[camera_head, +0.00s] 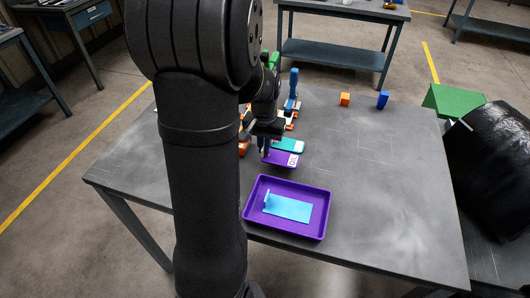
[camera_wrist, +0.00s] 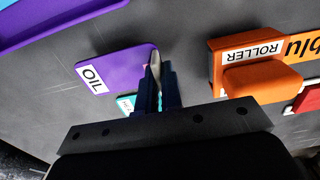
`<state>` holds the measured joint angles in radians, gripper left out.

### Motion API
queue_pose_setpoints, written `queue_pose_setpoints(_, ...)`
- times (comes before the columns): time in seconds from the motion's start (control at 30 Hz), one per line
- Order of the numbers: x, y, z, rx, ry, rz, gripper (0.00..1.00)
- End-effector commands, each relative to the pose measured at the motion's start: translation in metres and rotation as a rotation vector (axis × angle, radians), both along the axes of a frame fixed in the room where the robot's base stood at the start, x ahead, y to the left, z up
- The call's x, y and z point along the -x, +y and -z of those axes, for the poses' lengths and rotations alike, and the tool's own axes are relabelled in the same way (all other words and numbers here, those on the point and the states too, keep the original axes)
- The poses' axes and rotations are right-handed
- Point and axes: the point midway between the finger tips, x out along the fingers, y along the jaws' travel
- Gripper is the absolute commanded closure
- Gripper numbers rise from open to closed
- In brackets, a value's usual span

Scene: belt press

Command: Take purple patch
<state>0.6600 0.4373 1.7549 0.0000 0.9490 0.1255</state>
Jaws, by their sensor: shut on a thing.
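The purple patch (camera_head: 279,158) is a flat plate with a white label. In the wrist view, the purple patch (camera_wrist: 118,66) has a label reading "OIL". My gripper (camera_head: 263,147) is at the patch's left end in the head view and partly hidden by my arm. In the wrist view, my gripper (camera_wrist: 158,78) is shut on the patch's narrow upright tab. I cannot tell whether the patch touches the table. A teal patch (camera_head: 290,145) lies just behind it, and a corner of the teal patch (camera_wrist: 126,103) shows in the wrist view.
A purple tray (camera_head: 248,212) with a light blue patch (camera_head: 290,209) in it is at the front. An orange block (camera_wrist: 252,75) labelled "ROLLER" is near the gripper. Orange (camera_head: 345,99) and blue (camera_head: 383,99) blocks stand behind. The table's right side is clear.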

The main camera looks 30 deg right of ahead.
Motion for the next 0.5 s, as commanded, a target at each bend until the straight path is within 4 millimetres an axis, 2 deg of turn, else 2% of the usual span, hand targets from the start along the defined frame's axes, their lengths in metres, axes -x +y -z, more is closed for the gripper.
queue_pose_setpoints(0.03,0.000,-0.001,-0.012,0.004,-0.005,0.000,1.00)
queue_pose_setpoints(0.3,0.061,-0.026,-0.047,0.003,-0.003,0.007,1.00)
queue_pose_setpoints(0.5,0.092,-0.039,-0.067,0.001,-0.001,0.004,1.00)
